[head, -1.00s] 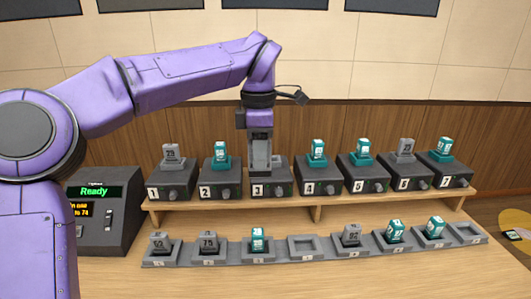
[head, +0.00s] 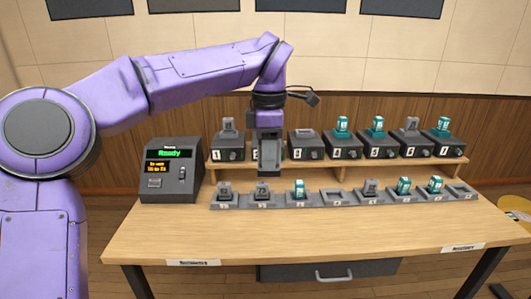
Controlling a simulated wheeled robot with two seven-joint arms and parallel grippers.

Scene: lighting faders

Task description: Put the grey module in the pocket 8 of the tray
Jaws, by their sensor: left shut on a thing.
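My left gripper (head: 268,166) is shut on a grey module (head: 268,173), mostly hidden between the fingers. It holds it in front of the shelf, above the tray's second pocket. The long grey tray (head: 347,206) lies on the table. Pocket 8 (head: 462,191), at its far right end, is empty. Another empty pocket (head: 336,199) is fourth from the left. The other pockets hold grey modules (head: 371,187) and teal modules (head: 404,185). My right gripper is not in view.
A raised shelf (head: 400,168) behind the tray carries numbered black units with modules; unit 3 (head: 304,147) is empty and unit 2 is mostly hidden by my gripper. A console (head: 172,172) reading "Ready" stands left. The front of the table (head: 330,235) is clear.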

